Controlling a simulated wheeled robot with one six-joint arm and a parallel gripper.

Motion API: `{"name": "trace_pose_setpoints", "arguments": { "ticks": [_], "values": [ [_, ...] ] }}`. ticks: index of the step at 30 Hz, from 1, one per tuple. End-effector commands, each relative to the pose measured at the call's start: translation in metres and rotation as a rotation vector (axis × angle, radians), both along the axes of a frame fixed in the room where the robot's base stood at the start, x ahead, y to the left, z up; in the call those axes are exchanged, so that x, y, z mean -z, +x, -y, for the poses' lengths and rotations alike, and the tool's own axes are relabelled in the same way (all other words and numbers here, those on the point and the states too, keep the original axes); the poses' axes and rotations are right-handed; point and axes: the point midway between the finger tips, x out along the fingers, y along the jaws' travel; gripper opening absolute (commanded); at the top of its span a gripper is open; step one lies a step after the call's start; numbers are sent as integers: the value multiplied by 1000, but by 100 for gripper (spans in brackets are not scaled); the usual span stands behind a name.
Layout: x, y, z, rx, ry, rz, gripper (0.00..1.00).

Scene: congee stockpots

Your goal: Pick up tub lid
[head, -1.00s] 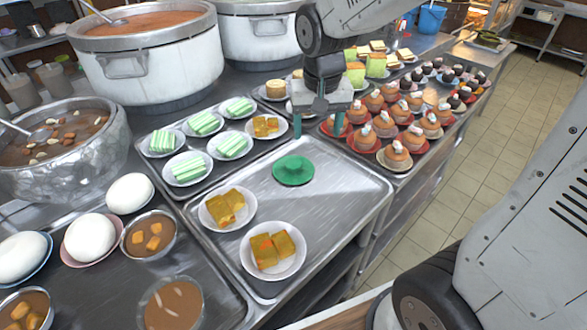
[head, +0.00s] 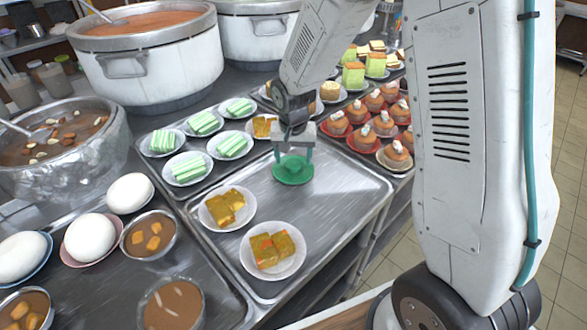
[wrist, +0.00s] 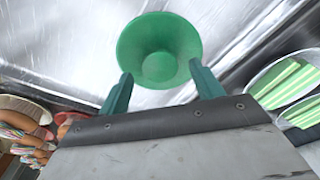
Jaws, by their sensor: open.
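The tub lid (head: 293,170) is a green disc with a raised knob in its middle, lying on the metal tray near its back edge. My gripper (head: 293,160) is open, pointing down at the lid, with its fingers around the lid's upper part in the head view. In the wrist view the lid (wrist: 159,48) lies just beyond the two green fingertips (wrist: 160,82), centred between them. I cannot tell whether the fingers touch it.
The metal tray (head: 345,205) also bears two plates of yellow-brown cakes (head: 273,251). Plates of green striped cakes (head: 187,168) stand to the left, and cupcakes (head: 366,112) to the back right. Large stockpots (head: 150,62) stand behind. The tray's right part is bare.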

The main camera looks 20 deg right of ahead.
Motion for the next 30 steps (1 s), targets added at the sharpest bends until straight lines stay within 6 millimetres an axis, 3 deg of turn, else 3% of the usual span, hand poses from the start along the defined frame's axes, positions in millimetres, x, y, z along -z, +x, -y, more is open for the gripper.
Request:
{"name": "trace_pose_setpoints", "arguments": {
  "ticks": [4, 12, 13, 18, 30],
  "values": [
    [18, 2, 1, -1, -1, -1, 66],
    [21, 2, 1, -1, 0, 0, 66],
    [21, 2, 1, -1, 0, 0, 63],
    [21, 2, 1, -1, 0, 0, 21],
    [19, 2, 1, -1, 0, 1, 20]
  ]
}}
